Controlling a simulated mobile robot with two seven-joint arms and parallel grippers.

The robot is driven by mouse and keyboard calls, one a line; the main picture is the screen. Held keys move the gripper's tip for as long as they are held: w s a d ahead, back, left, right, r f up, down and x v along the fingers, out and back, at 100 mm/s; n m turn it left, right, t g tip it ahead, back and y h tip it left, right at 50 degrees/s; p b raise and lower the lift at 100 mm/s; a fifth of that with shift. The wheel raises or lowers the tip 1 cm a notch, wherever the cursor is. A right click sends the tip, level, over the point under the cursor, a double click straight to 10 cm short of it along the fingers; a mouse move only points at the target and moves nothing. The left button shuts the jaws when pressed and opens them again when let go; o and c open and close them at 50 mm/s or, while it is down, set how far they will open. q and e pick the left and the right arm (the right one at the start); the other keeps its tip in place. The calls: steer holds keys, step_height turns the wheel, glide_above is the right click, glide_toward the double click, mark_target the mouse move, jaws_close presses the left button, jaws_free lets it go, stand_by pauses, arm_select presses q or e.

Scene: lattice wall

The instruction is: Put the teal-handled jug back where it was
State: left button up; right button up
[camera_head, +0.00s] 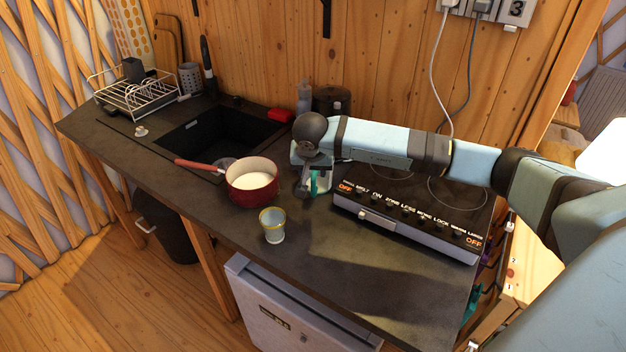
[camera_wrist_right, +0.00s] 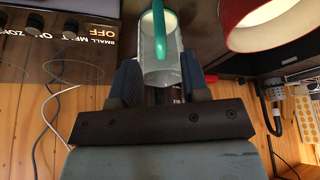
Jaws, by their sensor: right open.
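The teal-handled jug (camera_head: 323,181) stands on the dark counter, left of the hob panel, mostly hidden behind my right gripper (camera_head: 307,186) in the head view. In the right wrist view the clear jug (camera_wrist_right: 159,66) shows with its teal handle facing the top of the picture. My right gripper (camera_wrist_right: 160,84) is open, one dark finger on each side of the jug's near part. I cannot tell whether the fingers touch it. My left gripper is not in view.
A red pot (camera_head: 253,186) with white contents and a glass with a yellow rim (camera_head: 272,226) stand left of the jug. The hob panel (camera_head: 405,222) is to the right. The sink (camera_head: 215,135) and dish rack (camera_head: 137,97) are further left. The front counter is clear right of the glass.

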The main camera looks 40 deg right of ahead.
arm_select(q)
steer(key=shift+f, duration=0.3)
arm_select(e)
steer(key=shift+v, duration=1.5)
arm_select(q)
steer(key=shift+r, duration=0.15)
